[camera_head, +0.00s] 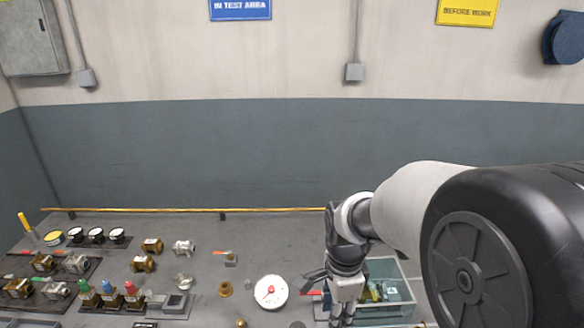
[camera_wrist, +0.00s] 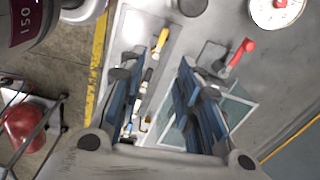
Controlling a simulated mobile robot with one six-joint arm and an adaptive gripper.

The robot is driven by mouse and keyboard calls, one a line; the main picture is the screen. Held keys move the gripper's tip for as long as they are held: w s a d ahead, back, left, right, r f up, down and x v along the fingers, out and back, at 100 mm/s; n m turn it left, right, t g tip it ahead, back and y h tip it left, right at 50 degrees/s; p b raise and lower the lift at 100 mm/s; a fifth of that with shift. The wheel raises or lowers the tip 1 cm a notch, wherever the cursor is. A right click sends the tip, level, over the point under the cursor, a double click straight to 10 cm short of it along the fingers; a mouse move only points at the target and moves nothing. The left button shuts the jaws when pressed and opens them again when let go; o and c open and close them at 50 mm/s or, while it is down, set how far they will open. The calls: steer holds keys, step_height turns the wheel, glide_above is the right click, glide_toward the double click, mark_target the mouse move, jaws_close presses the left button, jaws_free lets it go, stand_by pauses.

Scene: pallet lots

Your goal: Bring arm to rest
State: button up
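My arm reaches in from the right in the head view. My gripper (camera_head: 342,316) points down over the front of the grey bench, just left of a teal-lined open bin (camera_head: 407,283) and partly in front of it. In the wrist view my gripper (camera_wrist: 156,78) has its two fingers well apart, with nothing held between them. The same bin shows beneath and between the fingers in the wrist view (camera_wrist: 240,112). A yellow-handled tool (camera_wrist: 161,40) and a red-handled valve (camera_wrist: 236,58) lie on the surface beyond the fingertips.
A white dial gauge (camera_head: 270,291) lies left of my gripper. Brass fittings (camera_head: 143,263), colored-top valves (camera_head: 108,290) and black-rimmed gauges (camera_head: 96,235) stand farther left. A yellow rail (camera_head: 180,210) runs along the back edge. A red rounded object (camera_wrist: 22,127) is below the bench.

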steer(key=s+d+r+n+t, duration=0.1)
steer(key=s+r+n+t, duration=0.1)
steer(key=s+r+n, duration=0.4)
steer(key=s+d+r+n+t, duration=0.2)
steer(key=s+r+n, duration=0.4)
steer(key=s+n, duration=0.4)
steer(key=s, duration=0.3)
steer(key=shift+s+d+n, duration=0.15)
steer(key=shift+d+n, duration=0.1)
steer(key=shift+n, duration=0.05)
